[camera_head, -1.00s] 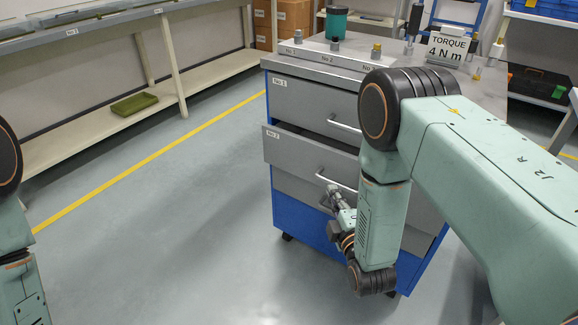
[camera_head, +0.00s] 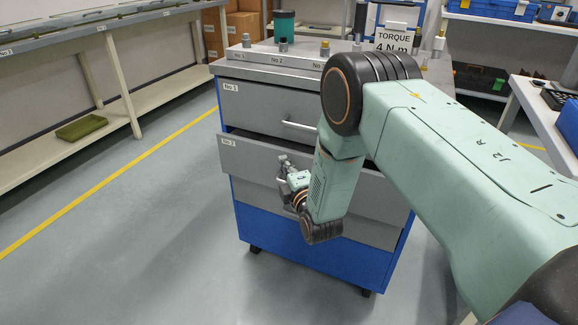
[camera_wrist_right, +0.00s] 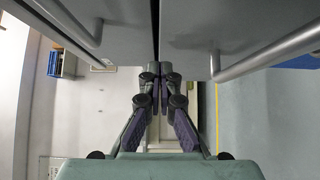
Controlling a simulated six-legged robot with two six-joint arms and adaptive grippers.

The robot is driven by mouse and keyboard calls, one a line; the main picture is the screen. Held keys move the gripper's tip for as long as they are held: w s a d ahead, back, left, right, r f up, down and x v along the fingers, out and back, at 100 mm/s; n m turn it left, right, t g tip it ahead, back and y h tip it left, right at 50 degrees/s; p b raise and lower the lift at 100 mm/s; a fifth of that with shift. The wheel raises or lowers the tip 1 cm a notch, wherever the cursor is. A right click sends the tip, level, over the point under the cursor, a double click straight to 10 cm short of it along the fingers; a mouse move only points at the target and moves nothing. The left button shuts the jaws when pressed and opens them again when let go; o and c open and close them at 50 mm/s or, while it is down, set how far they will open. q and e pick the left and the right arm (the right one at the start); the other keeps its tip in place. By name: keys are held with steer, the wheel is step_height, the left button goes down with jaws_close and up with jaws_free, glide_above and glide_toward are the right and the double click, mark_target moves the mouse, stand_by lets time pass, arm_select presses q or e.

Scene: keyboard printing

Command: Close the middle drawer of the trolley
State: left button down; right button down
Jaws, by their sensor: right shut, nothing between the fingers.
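The trolley (camera_head: 310,258) has a blue body and grey drawers. Its middle drawer (camera_head: 240,160), labelled No 2, stands partly open: its front sticks out past the upper drawer, with a dark gap above. My right gripper (camera_head: 283,163) is shut and empty in front of the middle drawer's face; whether it touches cannot be told. In the right wrist view the closed fingertips (camera_wrist_right: 160,74) point at a dark gap between two grey panels with bar handles (camera_wrist_right: 268,52). My right arm hides the right part of the drawer and probably its handle. My left gripper is out of view.
The upper drawer (camera_head: 262,107), labelled No 1, looks shut. A torque sign (camera_head: 397,40) and several fittings stand on the trolley top. A bench with a green tray (camera_head: 82,127) on its lower shelf is at left. The floor left of the trolley is clear.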

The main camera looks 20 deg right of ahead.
mark_target(291, 154)
steer(key=shift+w+d+f, duration=0.1)
steer(key=shift+w+d, duration=0.5)
steer(key=shift+d, duration=0.15)
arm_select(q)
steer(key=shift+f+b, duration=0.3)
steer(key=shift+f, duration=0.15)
arm_select(e)
steer(key=shift+w+d, duration=0.1)
steer(key=shift+w, duration=0.05)
steer(key=shift+w+d, duration=0.1)
steer(key=shift+d, duration=0.05)
steer(key=shift+w+d+r, duration=0.2)
steer(key=shift+w+d, duration=0.15)
steer(key=shift+d, duration=0.05)
steer(key=shift+w+d+f, duration=0.2)
steer(key=shift+w+d, duration=0.25)
steer(key=shift+d, duration=0.1)
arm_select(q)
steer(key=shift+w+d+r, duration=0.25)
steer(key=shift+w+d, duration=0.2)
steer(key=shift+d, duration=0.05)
arm_select(e)
steer(key=shift+s+a+r, duration=0.1)
steer(key=shift+a+r, duration=0.05)
